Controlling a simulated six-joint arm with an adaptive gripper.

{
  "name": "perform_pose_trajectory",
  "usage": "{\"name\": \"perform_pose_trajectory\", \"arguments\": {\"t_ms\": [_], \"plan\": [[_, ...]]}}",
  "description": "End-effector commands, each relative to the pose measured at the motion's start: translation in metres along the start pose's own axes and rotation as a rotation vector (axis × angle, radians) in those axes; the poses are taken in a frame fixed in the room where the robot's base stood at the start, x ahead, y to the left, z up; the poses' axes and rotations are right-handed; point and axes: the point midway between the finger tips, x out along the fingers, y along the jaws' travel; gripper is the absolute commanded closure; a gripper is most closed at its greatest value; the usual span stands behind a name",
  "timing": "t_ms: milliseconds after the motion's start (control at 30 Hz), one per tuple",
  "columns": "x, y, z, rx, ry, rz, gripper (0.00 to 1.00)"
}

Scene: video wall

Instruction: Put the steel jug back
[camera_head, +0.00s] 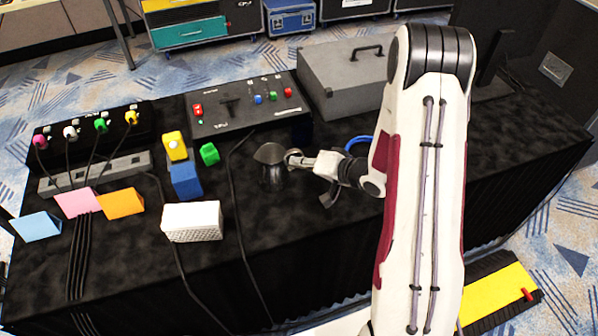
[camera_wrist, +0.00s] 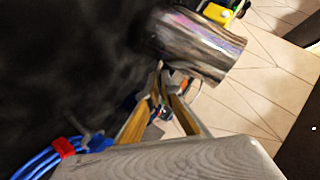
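The steel jug (camera_head: 271,176) is over the black-covered table, right of the green and blue blocks, in the head view. Its shiny, reflective body also fills the upper middle of the wrist view (camera_wrist: 200,45). My gripper (camera_head: 300,160) reaches in from the right, at the jug's handle side. In the wrist view my two fingers (camera_wrist: 162,90) come together at the jug's near side and look shut on its handle. The handle is mostly hidden between the fingertips. I cannot tell whether the jug's base touches the table.
A control panel (camera_head: 245,107) and a grey case (camera_head: 343,78) stand behind the jug. Left are a blue block (camera_head: 185,181), a green block (camera_head: 209,154), a white block (camera_head: 192,222) and folded cards. A blue cable coil (camera_wrist: 45,160) lies right of my gripper. Black cables cross the cloth.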

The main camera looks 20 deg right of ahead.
Motion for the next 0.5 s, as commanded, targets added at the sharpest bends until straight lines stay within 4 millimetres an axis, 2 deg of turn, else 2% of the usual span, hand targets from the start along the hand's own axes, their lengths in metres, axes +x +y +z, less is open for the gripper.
{"name": "perform_pose_trajectory", "arguments": {"t_ms": [267, 500], "plan": [[0.003, 0.003, 0.002, 0.001, 0.001, -0.001, 1.00], [0.012, 0.018, 0.013, 0.003, -0.001, 0.000, 1.00]]}}
